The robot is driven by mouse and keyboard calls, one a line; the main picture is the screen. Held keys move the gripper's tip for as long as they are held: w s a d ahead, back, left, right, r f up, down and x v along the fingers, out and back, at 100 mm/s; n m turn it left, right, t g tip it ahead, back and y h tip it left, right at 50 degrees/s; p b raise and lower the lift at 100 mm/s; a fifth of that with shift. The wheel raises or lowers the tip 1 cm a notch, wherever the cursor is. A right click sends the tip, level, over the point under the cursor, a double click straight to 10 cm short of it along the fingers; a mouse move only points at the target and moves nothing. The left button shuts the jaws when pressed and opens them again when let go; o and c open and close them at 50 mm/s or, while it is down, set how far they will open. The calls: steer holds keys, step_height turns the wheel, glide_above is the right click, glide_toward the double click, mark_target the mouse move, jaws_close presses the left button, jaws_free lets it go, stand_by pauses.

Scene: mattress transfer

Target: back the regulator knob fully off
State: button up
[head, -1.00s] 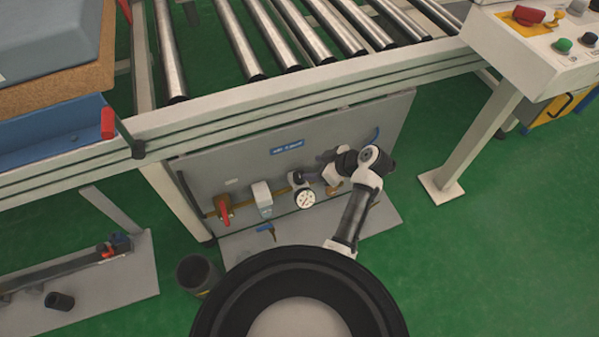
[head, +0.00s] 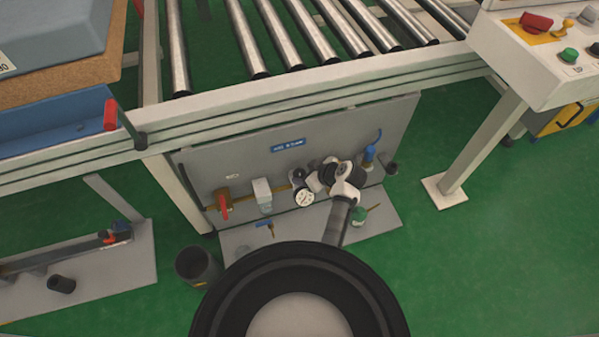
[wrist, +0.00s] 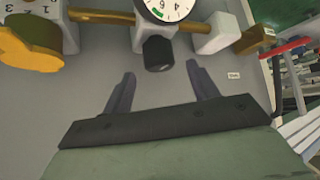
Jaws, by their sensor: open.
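The regulator has a white round gauge (head: 304,198) and a dark knob (head: 297,174) on the grey panel. In the wrist view the dark knob (wrist: 158,53) sticks out beside the partly cut-off gauge (wrist: 163,8). My gripper (wrist: 163,86) is open and empty, with its two fingers spread to either side of the knob's line. The knob appears beyond the fingertips, with no visible contact. In the head view my wrist hides the fingers and the part of the panel just right of the regulator.
A red-handled valve (head: 224,206) and a white filter block (head: 262,192) are left of the regulator. A blue-topped fitting (head: 369,155) is to its right. The conveyor frame (head: 300,98) runs above the panel. A dark bin (head: 197,267) stands on the floor.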

steer(key=shift+x, duration=2.15)
steer(key=shift+c, duration=0.2)
steer(key=c, duration=0.9)
steer(key=shift+w+f+n+g+y+b, duration=0.1)
steer(key=shift+f+n+g+y+b, duration=0.2)
steer(key=shift+n+b, duration=0.45)
steer(key=shift+c, duration=0.2)
steer(key=shift+r+n+g+y+b, duration=0.25)
steer(key=shift+n+g+y+b, duration=0.15)
steer(key=shift+n+g+b, duration=0.35)
steer(key=shift+r, duration=0.1)
steer(key=o, duration=1)
